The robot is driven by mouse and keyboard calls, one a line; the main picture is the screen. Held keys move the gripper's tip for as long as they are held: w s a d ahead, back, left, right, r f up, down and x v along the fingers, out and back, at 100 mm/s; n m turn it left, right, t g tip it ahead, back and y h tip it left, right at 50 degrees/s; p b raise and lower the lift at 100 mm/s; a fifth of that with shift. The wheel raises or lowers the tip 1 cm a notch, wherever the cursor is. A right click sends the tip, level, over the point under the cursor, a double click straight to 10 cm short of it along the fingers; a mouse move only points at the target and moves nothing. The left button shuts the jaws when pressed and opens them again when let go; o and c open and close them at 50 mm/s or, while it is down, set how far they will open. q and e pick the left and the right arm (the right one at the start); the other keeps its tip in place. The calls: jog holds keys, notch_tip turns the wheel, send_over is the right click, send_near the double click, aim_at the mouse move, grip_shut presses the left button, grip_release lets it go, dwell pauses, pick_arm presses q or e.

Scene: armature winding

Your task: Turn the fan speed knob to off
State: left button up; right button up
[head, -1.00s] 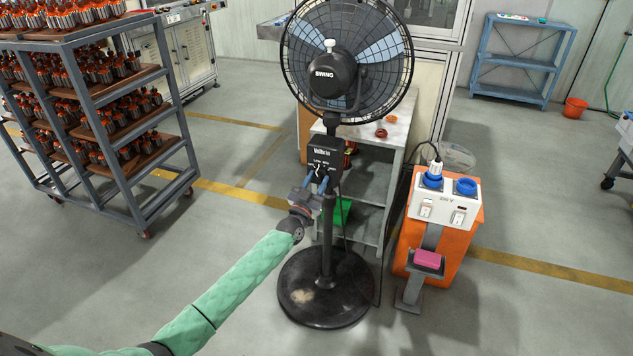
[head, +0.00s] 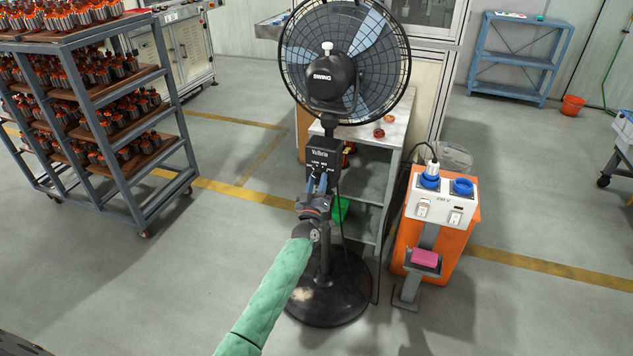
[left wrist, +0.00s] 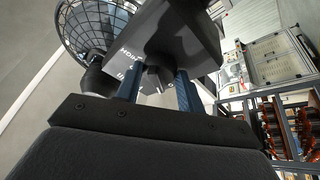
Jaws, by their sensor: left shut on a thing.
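The black pedestal fan (head: 333,75) stands in the middle of the head view. Its control box (head: 322,157) with white lettering sits on the pole below the fan head. My left gripper (head: 317,181) reaches up to the lower front of this box with its blue fingers. In the left wrist view the box (left wrist: 183,35) is close above the gripper (left wrist: 158,88). The dark fan speed knob (left wrist: 153,78) is between the two blue fingers, which are shut on it. The knob's exact pointing is too small to read. My right gripper is not in view.
An orange stand with a socket box (head: 442,199) is right of the fan, with a cable hanging beside it. A table (head: 375,165) is behind the pole. A rack of armatures (head: 168,125) stands at left. Floor is clear between rack and fan.

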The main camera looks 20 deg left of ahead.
pick_arm(q)
jog(key=shift+n, duration=0.4)
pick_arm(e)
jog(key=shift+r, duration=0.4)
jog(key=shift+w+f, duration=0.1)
pick_arm(q)
jog(key=o, duration=1)
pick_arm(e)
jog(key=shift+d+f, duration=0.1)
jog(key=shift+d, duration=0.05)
pick_arm(q)
jog(key=shift+s+d+f, duration=0.1)
jog(key=shift+s+f, duration=0.1)
jog(key=shift+s, duration=0.2)
jog(key=b+v, duration=0.1)
jog(key=v, duration=0.6)
jog(key=shift+r, duration=0.1)
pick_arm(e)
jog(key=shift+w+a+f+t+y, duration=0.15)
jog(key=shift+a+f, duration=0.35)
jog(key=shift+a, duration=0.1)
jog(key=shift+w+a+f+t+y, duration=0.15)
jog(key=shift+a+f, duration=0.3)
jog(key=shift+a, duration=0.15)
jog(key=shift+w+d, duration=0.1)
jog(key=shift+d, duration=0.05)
